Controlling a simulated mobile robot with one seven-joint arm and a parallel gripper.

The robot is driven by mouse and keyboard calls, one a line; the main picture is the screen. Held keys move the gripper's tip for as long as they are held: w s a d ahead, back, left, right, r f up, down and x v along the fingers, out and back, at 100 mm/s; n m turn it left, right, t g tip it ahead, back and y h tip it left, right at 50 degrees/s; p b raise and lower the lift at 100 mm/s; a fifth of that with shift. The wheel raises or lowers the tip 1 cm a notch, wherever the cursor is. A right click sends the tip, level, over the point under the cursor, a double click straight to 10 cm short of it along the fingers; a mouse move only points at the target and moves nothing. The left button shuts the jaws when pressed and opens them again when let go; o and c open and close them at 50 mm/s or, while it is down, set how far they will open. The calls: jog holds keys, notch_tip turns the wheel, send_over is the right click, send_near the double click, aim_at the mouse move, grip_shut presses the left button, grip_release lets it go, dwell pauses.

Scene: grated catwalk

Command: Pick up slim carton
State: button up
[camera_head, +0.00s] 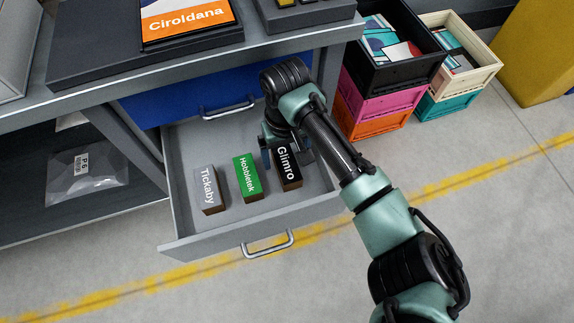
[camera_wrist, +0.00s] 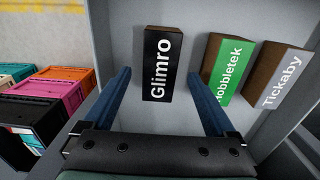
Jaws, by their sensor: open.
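Three small cartons stand in the open grey drawer: a black one marked Glimro (camera_head: 288,168), a green one marked Hobbletek (camera_head: 248,178) and a grey one marked Tickaby (camera_head: 209,190). The black Glimro carton (camera_wrist: 157,65) looks the slimmest. My gripper (camera_head: 284,158) is open over it. In the wrist view, one blue finger of my gripper (camera_wrist: 159,75) lies to each side of the black carton, with a gap on both sides. The green carton (camera_wrist: 229,70) and grey carton (camera_wrist: 278,75) are right of the fingers there. My arm hides the drawer's back right part.
The drawer (camera_head: 208,241) is pulled out below a blue drawer front (camera_head: 185,100) and a grey worktop (camera_head: 110,90). Stacked crates (camera_head: 374,107) stand to the right. A clear bag (camera_head: 88,172) lies on a shelf at left. The drawer floor in front of the cartons is bare.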

aim_at(286, 162)
notch_tip(286, 162, down, 4)
jog(key=shift+s+d+b, duration=0.1)
jog(key=shift+s+b, duration=0.05)
jog(key=shift+b, duration=0.55)
grip_shut()
